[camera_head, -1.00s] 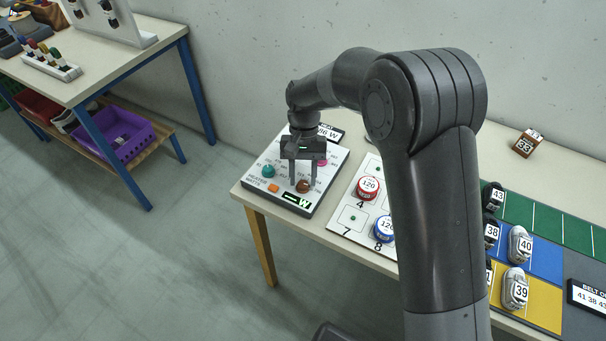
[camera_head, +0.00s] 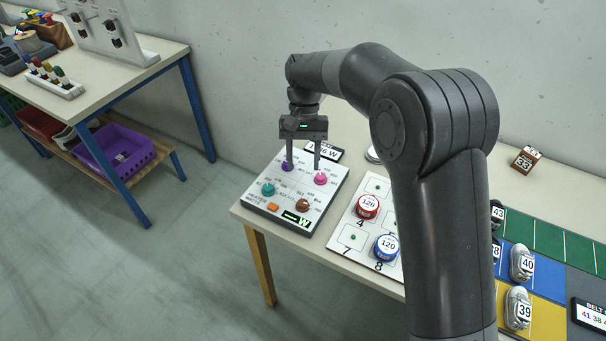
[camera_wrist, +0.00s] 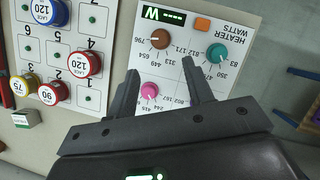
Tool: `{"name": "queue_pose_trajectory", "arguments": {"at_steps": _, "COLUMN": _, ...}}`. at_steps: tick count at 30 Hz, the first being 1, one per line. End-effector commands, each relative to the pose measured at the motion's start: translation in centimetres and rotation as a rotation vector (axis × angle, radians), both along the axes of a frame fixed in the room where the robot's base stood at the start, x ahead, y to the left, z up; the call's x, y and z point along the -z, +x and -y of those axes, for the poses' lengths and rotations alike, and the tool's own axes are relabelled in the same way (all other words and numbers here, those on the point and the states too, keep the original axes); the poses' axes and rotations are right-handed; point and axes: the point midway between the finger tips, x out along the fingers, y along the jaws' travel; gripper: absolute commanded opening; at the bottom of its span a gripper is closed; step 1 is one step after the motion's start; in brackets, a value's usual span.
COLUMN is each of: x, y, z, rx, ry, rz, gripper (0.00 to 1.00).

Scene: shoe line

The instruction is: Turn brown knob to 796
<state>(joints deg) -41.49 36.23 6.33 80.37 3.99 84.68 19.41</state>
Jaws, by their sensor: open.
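The brown knob (camera_head: 302,204) sits at the front right of the white heater panel (camera_head: 330,190). In the wrist view the brown knob (camera_wrist: 160,39) has numbers around it, with 796 and 654 on its left. I cannot clearly read its pointer. The panel's small display (camera_wrist: 164,15) shows green dashes and a W. My gripper (camera_head: 303,167) is open and empty above the back part of the panel, apart from the brown knob. In the wrist view its fingertips (camera_wrist: 160,67) lie between the brown and pink knobs.
Teal (camera_head: 268,189), purple (camera_head: 287,164) and pink (camera_head: 320,179) knobs and an orange button (camera_head: 273,207) share the panel. A sign (camera_head: 328,151) reading W stands behind, partly hidden. A board with numbered round tins (camera_head: 368,206) lies right of the panel.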

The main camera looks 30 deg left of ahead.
Motion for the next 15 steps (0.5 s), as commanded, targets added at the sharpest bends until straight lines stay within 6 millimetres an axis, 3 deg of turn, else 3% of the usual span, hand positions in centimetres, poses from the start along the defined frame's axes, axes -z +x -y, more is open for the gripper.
{"name": "queue_pose_trajectory", "arguments": {"at_steps": 15, "x": -0.85, "y": 0.41, "z": 0.18, "rx": 0.051, "ry": -0.001, "rz": -0.001, "gripper": 0.47}}
